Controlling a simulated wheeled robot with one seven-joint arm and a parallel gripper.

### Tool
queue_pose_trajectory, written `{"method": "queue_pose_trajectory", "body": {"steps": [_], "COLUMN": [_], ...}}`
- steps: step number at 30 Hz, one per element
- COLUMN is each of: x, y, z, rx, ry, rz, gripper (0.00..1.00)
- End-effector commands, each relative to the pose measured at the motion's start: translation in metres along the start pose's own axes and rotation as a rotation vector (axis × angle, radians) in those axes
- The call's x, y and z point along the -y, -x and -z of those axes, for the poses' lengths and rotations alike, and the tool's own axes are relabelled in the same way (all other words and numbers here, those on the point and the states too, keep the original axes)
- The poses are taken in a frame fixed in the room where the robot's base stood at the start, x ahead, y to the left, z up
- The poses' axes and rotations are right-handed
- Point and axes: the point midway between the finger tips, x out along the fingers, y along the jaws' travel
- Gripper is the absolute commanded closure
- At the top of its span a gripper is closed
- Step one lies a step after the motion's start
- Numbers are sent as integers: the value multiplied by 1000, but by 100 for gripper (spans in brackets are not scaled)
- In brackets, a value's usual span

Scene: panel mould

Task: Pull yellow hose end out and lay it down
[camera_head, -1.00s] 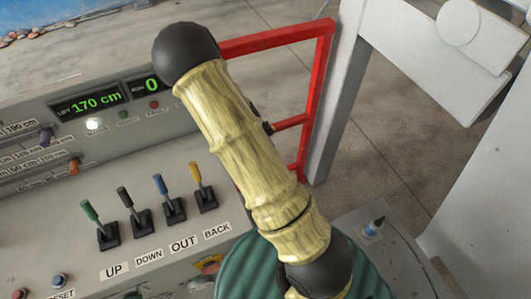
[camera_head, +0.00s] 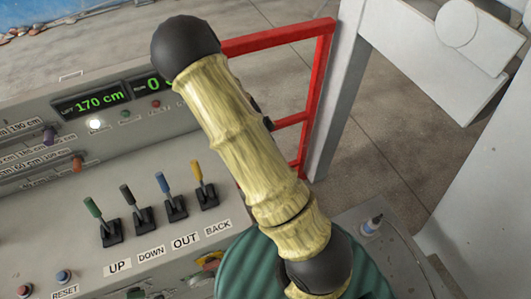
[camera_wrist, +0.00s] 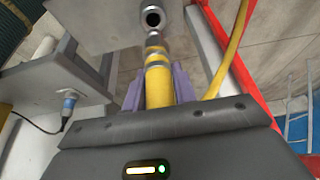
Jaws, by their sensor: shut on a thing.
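In the wrist view, my gripper (camera_wrist: 158,86) is shut on the yellow hose end (camera_wrist: 158,62), with a purple finger on each side of it. The hose end has a metal tip that points up the picture toward a round metal fitting (camera_wrist: 152,17) on a grey block. The fitting's dark opening shows, and the tip appears just outside it, though the size of the gap is hard to tell. The yellow hose (camera_wrist: 230,55) runs down on the right of the gripper. My gripper and the hose do not show in the head view.
A red rail (camera_wrist: 235,70) runs close on the right in the wrist view. A grey ledge with a blue-and-white plug (camera_wrist: 68,102) is at left. The head view shows a control panel (camera_head: 140,165) with levers, a red frame (camera_head: 322,100) and open floor behind.

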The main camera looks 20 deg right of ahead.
Motion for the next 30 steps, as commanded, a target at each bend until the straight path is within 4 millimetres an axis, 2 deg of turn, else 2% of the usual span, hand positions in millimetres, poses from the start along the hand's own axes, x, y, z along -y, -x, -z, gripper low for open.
{"method": "queue_pose_trajectory", "body": {"steps": [20,30], "x": [0,0], "y": [37,38], "z": [14,14], "rx": [0,0], "ry": [3,3], "rz": [2,1], "gripper": [100,100]}}
